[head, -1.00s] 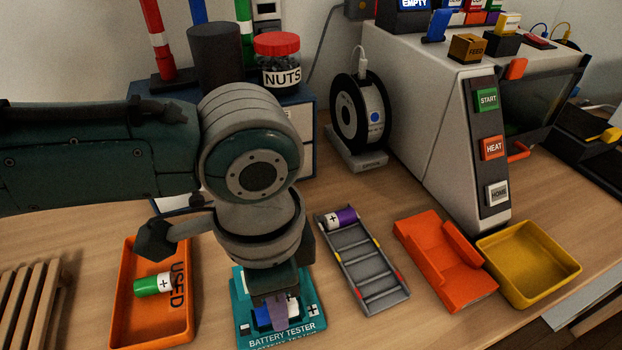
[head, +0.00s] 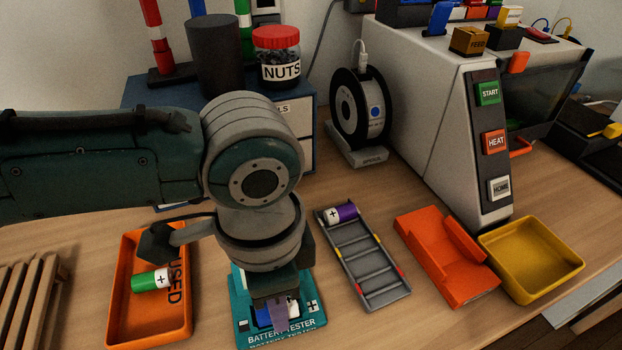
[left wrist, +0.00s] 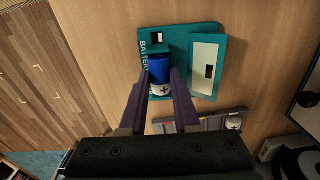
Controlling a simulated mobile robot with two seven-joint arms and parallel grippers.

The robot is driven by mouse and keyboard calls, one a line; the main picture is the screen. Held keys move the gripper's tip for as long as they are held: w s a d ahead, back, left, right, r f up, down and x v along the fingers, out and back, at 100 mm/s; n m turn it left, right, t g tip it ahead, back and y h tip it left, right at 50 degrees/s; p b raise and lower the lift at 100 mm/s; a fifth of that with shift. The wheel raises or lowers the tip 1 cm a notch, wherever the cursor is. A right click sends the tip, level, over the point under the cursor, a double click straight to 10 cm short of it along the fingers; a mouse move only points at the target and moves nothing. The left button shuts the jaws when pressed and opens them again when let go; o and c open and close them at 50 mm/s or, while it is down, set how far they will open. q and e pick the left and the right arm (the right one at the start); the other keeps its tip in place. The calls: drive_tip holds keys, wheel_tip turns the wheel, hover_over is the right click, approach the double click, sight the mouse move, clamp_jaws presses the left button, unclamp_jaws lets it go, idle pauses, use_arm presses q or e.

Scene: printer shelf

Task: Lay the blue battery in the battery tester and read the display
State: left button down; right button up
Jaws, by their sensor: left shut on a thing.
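The teal battery tester (head: 312,322) lies on the table at the bottom of the head view, its lettering toward the front edge. My left gripper (head: 280,312) points down over it. The blue battery (left wrist: 160,70) with a white plus end is between the purple fingers of the left gripper (left wrist: 163,84), shut on it. In the left wrist view it overlaps the tester plate (left wrist: 200,32), beside a pale panel (left wrist: 205,67) with a dark window. I cannot tell whether the battery touches the tester's bed. No reading is legible. My right gripper is not in view.
An orange USED tray (head: 122,315) with a green battery (head: 152,280) lies left of the tester. A grey rack (head: 385,297) holding a purple battery (head: 341,212) lies to the right. Beyond are an orange holder (head: 440,265) and a yellow bin (head: 572,270).

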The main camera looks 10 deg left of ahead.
use_arm(q)
drive_tip(key=shift+p, duration=0.3)
idle(0.5)
drive_tip(key=c, duration=0.6)
unclamp_jaws()
drive_tip(key=shift+o, duration=0.2)
wheel_tip(320, 180, up, 7)
drive_tip(key=p, duration=0.7)
drive_tip(key=shift+p, duration=0.4)
